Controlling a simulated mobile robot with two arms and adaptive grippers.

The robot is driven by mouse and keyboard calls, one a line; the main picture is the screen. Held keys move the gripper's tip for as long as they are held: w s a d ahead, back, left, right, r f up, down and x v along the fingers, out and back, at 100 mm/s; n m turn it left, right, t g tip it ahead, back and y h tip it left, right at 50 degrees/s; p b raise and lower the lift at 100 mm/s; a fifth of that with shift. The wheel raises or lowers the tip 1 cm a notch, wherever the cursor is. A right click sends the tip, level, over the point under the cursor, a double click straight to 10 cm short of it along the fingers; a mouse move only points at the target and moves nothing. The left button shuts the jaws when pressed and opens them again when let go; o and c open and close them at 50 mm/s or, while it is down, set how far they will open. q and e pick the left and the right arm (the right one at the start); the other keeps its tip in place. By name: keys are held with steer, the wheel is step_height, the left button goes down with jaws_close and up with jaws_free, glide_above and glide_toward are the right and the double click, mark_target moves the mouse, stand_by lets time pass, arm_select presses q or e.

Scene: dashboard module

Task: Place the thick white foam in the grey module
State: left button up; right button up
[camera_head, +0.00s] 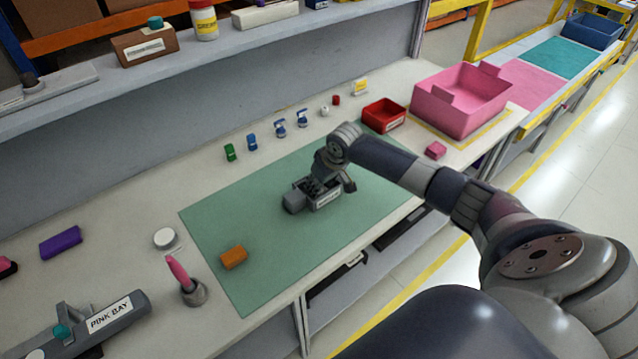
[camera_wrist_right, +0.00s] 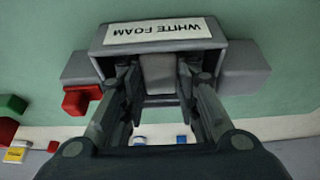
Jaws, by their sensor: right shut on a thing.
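The grey module (camera_head: 325,203) lies on the green mat and bears a label reading WHITE FOAM, upside down in the right wrist view (camera_wrist_right: 228,28). My right gripper (camera_head: 320,184) is down at the module, its fingers reaching into the open middle. In the right wrist view, the gripper (camera_wrist_right: 160,88) is shut on a pale block, the white foam (camera_wrist_right: 159,72), which sits between the fingers inside the module's outline. Whether it touches the module's floor cannot be told. In the head view the foam is hidden. My left gripper is not in view.
The green mat (camera_head: 225,215) holds an orange block (camera_head: 233,257). Small green and blue parts stand behind it. A red bin (camera_head: 384,116) and pink crate (camera_head: 462,98) are at the right. A pink-handled tool (camera_head: 178,272) stands at the left. The mat's left part is mostly clear.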

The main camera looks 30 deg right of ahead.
steer(key=o, duration=0.7)
steer(key=shift+f, duration=0.15)
steer(key=b+v, duration=0.1)
steer(key=v, duration=1.1)
